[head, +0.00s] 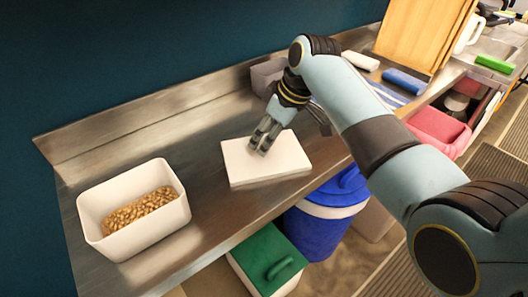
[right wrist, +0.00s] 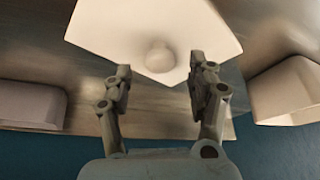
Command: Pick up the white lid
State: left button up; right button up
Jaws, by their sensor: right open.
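The white lid (head: 288,158) lies flat on the metal counter, to the right of the white bin of beans (head: 110,240). In the right wrist view the lid (right wrist: 110,25) shows a round knob (right wrist: 158,57) on top. My right gripper (head: 262,148) is over the lid with its fingers pointing down. In the right wrist view the open gripper (right wrist: 160,75) has a finger on either side of the knob's line, with nothing held. I cannot tell whether the fingertips touch the lid. In the head view the fingers hide the knob. My left gripper is out of view.
A grey box (head: 266,74) stands behind the lid against the back ledge. Below the counter's front edge are a blue bin (head: 330,212) and a green-lidded bin (head: 268,258). The counter between the lid and the bean bin is clear.

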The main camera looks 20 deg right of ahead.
aim_at(244, 166)
jog(key=x, duration=0.3)
jog(key=shift+f, duration=0.1)
grip_shut()
